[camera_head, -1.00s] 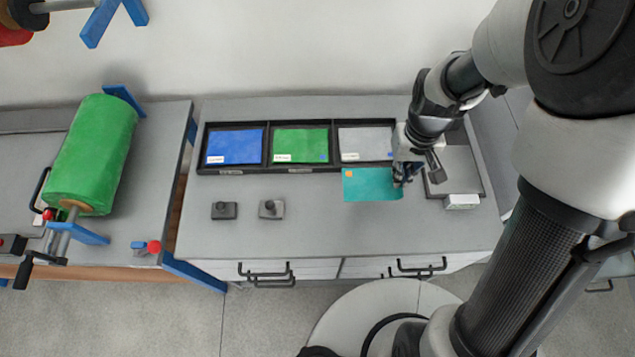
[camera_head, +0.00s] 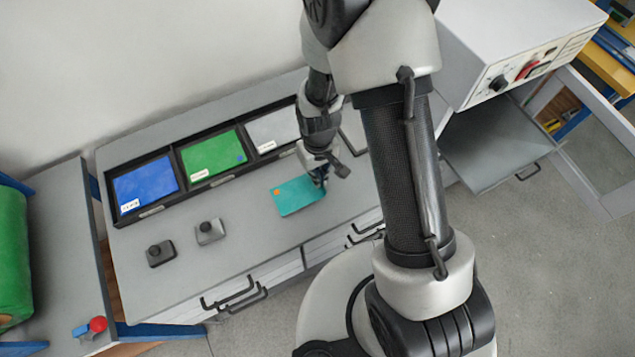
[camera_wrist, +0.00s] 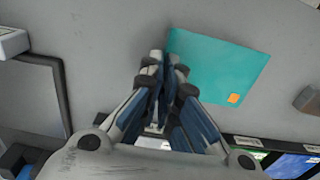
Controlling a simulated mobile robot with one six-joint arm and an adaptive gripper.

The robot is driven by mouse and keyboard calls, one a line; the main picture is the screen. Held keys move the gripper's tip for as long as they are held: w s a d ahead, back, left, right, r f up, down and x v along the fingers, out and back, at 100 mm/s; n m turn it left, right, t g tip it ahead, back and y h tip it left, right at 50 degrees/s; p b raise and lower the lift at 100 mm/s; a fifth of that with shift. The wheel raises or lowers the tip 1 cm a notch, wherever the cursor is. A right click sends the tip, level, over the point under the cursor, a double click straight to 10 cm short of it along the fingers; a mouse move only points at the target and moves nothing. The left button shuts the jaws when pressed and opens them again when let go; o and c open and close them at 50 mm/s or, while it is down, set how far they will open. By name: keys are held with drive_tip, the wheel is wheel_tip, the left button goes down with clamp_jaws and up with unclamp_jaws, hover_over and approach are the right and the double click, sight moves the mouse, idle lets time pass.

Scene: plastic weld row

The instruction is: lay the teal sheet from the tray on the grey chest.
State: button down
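The teal sheet (camera_head: 297,197) is flat and carries a small orange patch at one corner. It shows over the grey worktop, in front of the tray. In the wrist view the teal sheet (camera_wrist: 222,65) reaches out to the right from my fingertips. My gripper (camera_wrist: 163,62) has its fingers close together on the sheet's near edge, shut on it; in the head view my gripper (camera_head: 319,180) is at the sheet's right end. The black tray (camera_head: 151,212) has blue, green and pale grey sheets in its compartments. I cannot tell which unit is the grey chest.
Two small dark knobbed blocks (camera_head: 161,253) (camera_head: 210,231) stand on the worktop (camera_head: 236,262), which has drawers below. A white cabinet (camera_head: 517,50) with knobs and an open door is at right. A green roll (camera_head: 12,255) is at left. Floor is clear at lower right.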

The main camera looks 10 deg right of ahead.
drive_tip(key=shift+f+b, duration=0.55)
drive_tip(key=shift+f, duration=1.6)
drive_tip(key=shift+f, duration=0.1)
drive_tip(key=c, duration=2.3)
unclamp_jaws()
drive_tip(key=shift+f, duration=0.15)
drive_tip(key=o, duration=0.5)
